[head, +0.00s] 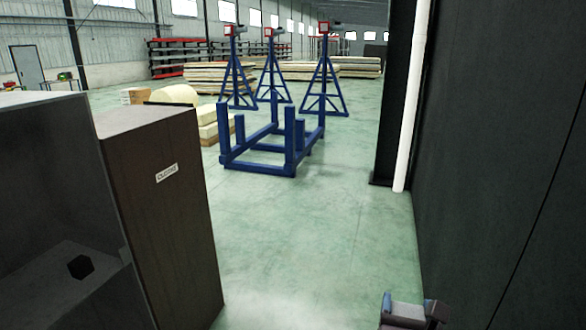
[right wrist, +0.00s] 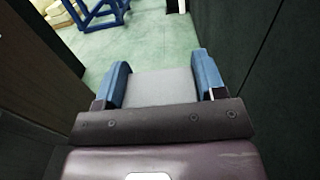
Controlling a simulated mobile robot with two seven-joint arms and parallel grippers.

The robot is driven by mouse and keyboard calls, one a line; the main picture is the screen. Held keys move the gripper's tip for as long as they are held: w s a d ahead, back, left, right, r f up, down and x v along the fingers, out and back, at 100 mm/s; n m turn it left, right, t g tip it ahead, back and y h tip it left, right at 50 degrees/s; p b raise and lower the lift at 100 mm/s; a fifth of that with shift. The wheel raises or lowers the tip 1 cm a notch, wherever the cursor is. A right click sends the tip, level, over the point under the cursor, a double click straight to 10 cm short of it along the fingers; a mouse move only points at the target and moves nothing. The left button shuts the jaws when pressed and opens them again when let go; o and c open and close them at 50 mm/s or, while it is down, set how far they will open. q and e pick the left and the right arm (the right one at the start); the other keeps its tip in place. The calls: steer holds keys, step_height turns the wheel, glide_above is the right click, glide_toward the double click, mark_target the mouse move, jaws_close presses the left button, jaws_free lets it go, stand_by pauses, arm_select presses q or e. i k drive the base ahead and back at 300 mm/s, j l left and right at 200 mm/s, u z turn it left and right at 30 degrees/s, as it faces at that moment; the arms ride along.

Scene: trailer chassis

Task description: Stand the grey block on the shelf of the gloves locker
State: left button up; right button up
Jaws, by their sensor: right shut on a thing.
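My right gripper (head: 412,305) is low at the bottom right of the head view, in front of the dark wall. In the right wrist view its two blue fingers are shut on the grey block (right wrist: 160,88), one on each side. In the head view the grey block (head: 408,309) shows only as a small light part between the fingers. A brown-grey locker (head: 165,235) stands at the left, apart from the gripper. Its small white label is too small to read surely. Beside it is an open compartment with a grey shelf (head: 45,265). My left gripper is not in view.
A small black thing (head: 81,267) is on the shelf. A dark wall (head: 500,150) and a white pipe (head: 412,100) bound the right side. A blue frame (head: 262,147) and blue stands (head: 322,80) are farther back. The green floor between is clear.

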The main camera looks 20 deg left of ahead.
mark_target(39, 306)
steer(key=i+u, duration=0.3)
steer(key=i, duration=0.15)
steer(key=i+l+u, duration=0.1)
steer(key=i+u, duration=0.55)
steer(key=i, duration=0.25)
steer(key=i+u, duration=0.25)
steer(key=i, duration=0.3)
steer(key=i+u, duration=0.1)
steer(key=u, duration=0.3)
steer(key=l+u, duration=0.1)
steer(key=u, duration=0.25)
steer(key=i+l+u, duration=0.1)
steer(key=u, duration=0.75)
steer(key=i+l+u, duration=0.1)
steer(key=u, duration=0.8)
steer(key=l+u, duration=0.15)
steer(key=u, duration=0.75)
steer(key=i+l, duration=0.05)
steer(key=l, duration=0.05)
